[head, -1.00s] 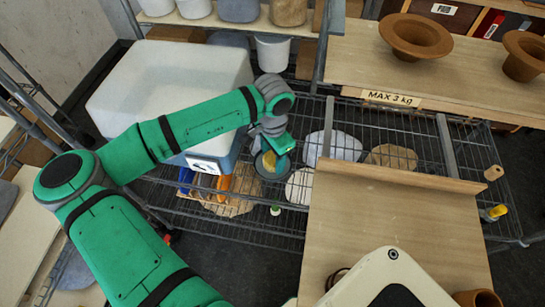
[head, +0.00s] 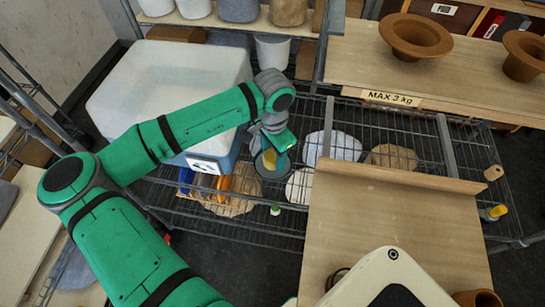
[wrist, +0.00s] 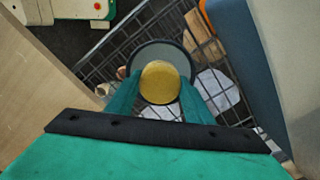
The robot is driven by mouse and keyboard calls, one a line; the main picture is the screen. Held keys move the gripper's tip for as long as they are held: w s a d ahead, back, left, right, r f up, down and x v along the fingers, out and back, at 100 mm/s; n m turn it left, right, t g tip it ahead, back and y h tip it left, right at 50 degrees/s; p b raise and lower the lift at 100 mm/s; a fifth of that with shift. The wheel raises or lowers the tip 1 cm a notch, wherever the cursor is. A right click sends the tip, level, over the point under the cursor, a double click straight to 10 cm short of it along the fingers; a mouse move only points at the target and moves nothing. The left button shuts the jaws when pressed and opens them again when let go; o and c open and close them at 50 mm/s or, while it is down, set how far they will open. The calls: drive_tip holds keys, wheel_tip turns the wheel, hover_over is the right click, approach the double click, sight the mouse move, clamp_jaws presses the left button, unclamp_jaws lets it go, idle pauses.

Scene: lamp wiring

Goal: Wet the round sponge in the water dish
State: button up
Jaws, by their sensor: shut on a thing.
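The round yellow sponge (wrist: 160,83) is held between the two fingers of my gripper (wrist: 157,97), as the wrist view shows. In the head view the sponge (head: 270,158) is partly hidden by my gripper (head: 275,145). The dark grey round dish (wrist: 183,52) lies right behind the sponge in the wrist view, and the sponge covers much of it. In the head view the dish (head: 284,166) stands on the wire shelf under my gripper. I cannot tell whether the sponge touches the water.
A big white block (head: 170,80) stands left of the gripper. Blue and orange items (head: 225,184) lie close by on the wire rack. A wooden board with a raised edge (head: 400,176) lies to the right. Pale round slabs (head: 335,146) lie on the rack.

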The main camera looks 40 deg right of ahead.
sight(273, 155)
drive_tip(key=shift+r, duration=2.85)
drive_tip(key=shift+w, duration=0.1)
